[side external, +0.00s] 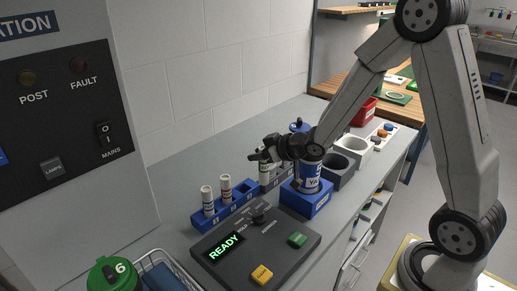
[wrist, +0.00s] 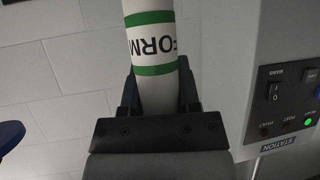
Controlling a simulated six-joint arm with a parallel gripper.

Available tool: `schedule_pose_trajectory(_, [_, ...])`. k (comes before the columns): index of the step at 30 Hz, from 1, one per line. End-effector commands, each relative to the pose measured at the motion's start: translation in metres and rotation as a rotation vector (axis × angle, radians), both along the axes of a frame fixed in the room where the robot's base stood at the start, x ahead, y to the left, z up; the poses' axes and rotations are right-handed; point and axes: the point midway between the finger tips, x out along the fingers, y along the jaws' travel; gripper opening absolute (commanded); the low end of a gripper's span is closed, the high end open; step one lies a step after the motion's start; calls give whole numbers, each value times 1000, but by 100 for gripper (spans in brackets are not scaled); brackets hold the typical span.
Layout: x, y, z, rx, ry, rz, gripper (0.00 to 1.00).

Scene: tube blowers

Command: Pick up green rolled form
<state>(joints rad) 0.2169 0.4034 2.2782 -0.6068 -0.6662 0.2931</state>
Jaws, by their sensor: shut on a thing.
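The green rolled form (wrist: 152,45) is a white roll with green bands and the letters "FORM". In the wrist view it stands between the fingers of my gripper (wrist: 158,95), which is shut on it. Two other white rolls (side external: 207,202) and (side external: 226,189) stand in the rack's near part.
A blue base with a blue canister (side external: 309,178) stands right of the rack, close to my arm. A control box (side external: 256,246) reading "READY" is in front. Grey and white cup holders (side external: 350,150) stand behind. A green-lidded jar (side external: 109,272) is at the near left.

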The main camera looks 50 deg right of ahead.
Motion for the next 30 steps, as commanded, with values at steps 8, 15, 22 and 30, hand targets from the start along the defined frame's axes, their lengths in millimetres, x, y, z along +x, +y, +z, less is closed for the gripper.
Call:
schedule_pose_trajectory(8, [-32, 2, 15, -2, -1, 1, 0])
schedule_pose_trajectory(15, [-45, 3, 20, -1, 0, 0, 0])
schedule_pose_trajectory(22, [-48, 3, 21, 0, 0, 0, 0])
schedule_pose_trajectory(30, [-48, 3, 21, -1, 0, 0, 0])
